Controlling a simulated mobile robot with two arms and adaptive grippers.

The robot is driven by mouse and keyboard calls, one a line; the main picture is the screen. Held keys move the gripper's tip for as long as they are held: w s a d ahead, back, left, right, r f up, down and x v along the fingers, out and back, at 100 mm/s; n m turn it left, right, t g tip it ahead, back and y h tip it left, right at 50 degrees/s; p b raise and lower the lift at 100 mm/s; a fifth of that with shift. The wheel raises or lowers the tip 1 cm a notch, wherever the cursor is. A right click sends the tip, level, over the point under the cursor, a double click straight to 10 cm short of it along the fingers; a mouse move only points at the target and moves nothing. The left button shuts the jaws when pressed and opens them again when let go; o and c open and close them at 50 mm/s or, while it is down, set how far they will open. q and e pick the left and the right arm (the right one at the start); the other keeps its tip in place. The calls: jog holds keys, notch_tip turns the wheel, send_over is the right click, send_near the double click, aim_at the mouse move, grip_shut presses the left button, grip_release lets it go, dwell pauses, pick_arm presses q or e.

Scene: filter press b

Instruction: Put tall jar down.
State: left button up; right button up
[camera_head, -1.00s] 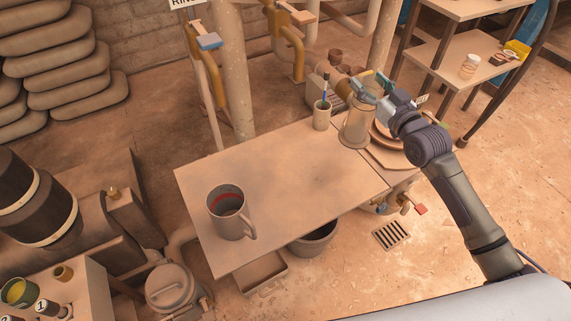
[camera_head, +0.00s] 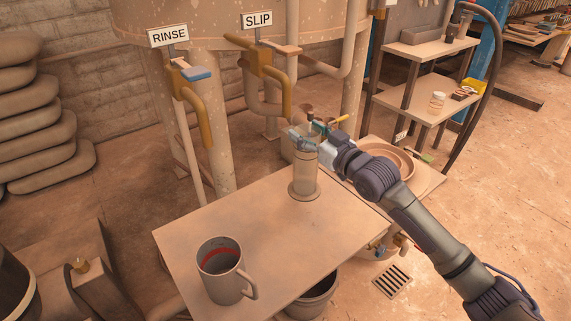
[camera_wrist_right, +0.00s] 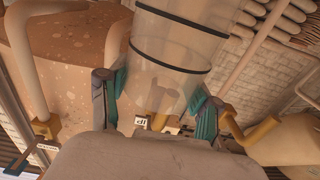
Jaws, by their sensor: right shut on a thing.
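The tall jar (camera_head: 305,174) is a clear, upright cylinder with a wider ring near its foot. In the head view it is over the back right part of the table (camera_head: 250,225); I cannot tell whether its foot touches the top. My right gripper (camera_head: 303,143) is shut on the jar near its upper end. In the right wrist view the jar (camera_wrist_right: 172,55), with dark bands, is between the teal finger pads (camera_wrist_right: 160,96). My left gripper is not in view.
A large grey mug (camera_head: 222,270) with a red band inside stands at the table's front left. Round dishes (camera_head: 385,160) sit on a board at the right. Pipes with RINSE (camera_head: 167,36) and SLIP (camera_head: 257,19) signs rise behind. The middle of the table is clear.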

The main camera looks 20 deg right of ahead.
pick_arm(q)
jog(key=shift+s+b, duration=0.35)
jog(key=shift+b, duration=0.7)
pick_arm(e)
jog(key=w+a+f, duration=0.3)
jog(key=a+f, duration=0.1)
jog(key=f, duration=0.3)
jog(key=shift+a, duration=0.15)
jog(key=shift+f, duration=0.1)
jog(key=shift+f, duration=0.15)
jog(key=o, duration=1.6)
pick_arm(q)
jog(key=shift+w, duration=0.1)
pick_arm(e)
jog(key=shift+o, duration=0.2)
